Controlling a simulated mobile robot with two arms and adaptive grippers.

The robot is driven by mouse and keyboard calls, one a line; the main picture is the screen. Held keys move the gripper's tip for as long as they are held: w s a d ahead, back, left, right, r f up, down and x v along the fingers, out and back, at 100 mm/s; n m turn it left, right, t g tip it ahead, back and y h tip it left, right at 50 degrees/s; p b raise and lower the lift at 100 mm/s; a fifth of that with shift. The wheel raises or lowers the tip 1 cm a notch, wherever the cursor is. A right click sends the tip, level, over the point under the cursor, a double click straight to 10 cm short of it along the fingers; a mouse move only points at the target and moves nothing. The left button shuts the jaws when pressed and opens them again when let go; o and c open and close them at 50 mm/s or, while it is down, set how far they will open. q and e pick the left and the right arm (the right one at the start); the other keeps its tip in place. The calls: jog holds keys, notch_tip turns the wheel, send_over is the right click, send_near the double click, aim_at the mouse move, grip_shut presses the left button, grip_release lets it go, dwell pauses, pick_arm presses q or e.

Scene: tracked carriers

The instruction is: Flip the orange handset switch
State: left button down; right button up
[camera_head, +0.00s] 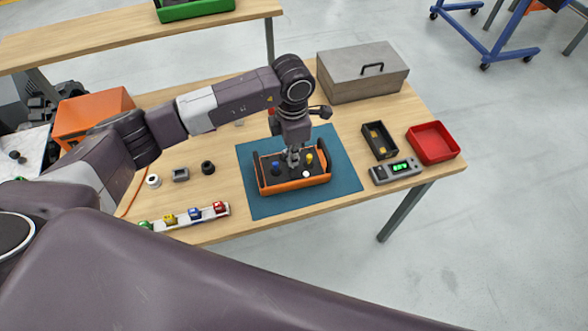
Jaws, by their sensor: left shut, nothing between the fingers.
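The orange handset (296,184) lies on a teal mat (343,181) in the middle of the wooden table. My right gripper is not in view.
A grey metal box (360,80) stands behind the mat. To the right are a dark tray (380,140), a red bin (432,142) and a grey device with a green display (396,171). A rack of coloured blocks (184,218) and small dark parts (208,168) lie left.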

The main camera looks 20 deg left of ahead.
pick_arm(q)
jog(key=shift+f+b, duration=1)
jog(key=shift+f, duration=0.05)
dwell(0.6)
jog(key=shift+r+p, duration=1.85)
jog(key=shift+r, duration=1.7)
